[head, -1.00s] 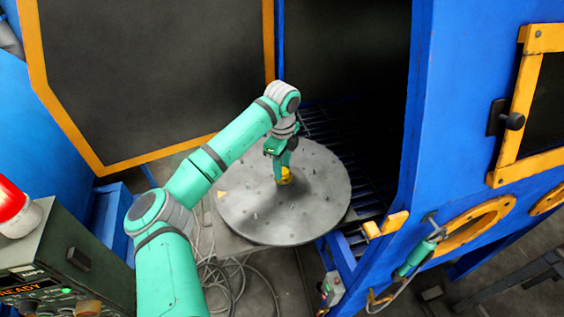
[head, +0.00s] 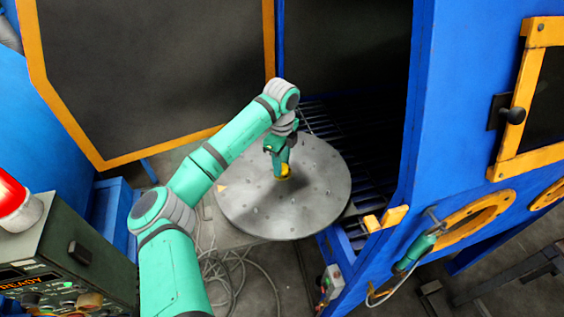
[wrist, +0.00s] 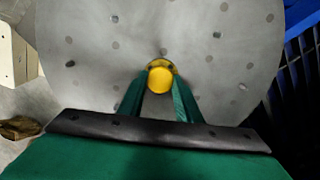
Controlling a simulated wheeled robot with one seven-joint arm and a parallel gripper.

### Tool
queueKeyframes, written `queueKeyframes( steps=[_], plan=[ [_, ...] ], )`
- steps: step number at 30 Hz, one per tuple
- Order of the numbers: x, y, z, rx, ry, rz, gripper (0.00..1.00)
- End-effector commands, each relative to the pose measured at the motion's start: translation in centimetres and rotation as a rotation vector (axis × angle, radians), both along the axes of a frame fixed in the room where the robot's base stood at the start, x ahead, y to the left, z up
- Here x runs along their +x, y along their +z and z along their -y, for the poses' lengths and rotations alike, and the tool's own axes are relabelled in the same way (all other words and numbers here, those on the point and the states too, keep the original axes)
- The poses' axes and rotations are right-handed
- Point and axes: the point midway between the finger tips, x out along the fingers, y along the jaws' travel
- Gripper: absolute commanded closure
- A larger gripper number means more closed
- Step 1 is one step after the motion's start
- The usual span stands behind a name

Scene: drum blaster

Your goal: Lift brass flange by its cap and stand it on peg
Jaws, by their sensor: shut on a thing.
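The brass flange (head: 284,177) shows as a small yellow piece at my gripper's tips, over the middle of the round grey turntable. In the wrist view its round yellow cap (wrist: 161,80) sits between my fingertips, with a darker brass rim showing just beyond it. My gripper (head: 282,167) points down and is shut on the cap; it also shows in the wrist view (wrist: 160,88). I cannot tell whether the flange touches the turntable or hangs just above it. Several small pegs or holes dot the turntable; which peg is the task's is unclear.
The turntable (head: 240,205) stands before the open blue cabinet (head: 425,130), with dark slats (head: 365,180) behind it. A blue-and-orange door (head: 150,80) is at left. A control box with a red lamp (head: 15,200) stands lower left. Cables (head: 240,275) lie on the floor.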

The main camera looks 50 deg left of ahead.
Motion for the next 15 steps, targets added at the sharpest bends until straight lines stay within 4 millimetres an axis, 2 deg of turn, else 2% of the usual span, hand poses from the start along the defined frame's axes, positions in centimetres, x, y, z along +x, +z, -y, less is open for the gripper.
queueKeyframes(
  steps=[11, 12, 14, 15],
  plan=[
    [-0.05, -0.16, -0.07, 0.000, 0.000, 0.000, 1.00],
    [-0.05, -0.16, -0.06, 0.000, 0.000, 0.000, 0.59],
    [-0.05, -0.15, -0.06, 0.000, 0.000, 0.000, 0.47],
    [-0.05, -0.16, -0.06, 0.000, 0.000, 0.000, 0.47]
  ],
)
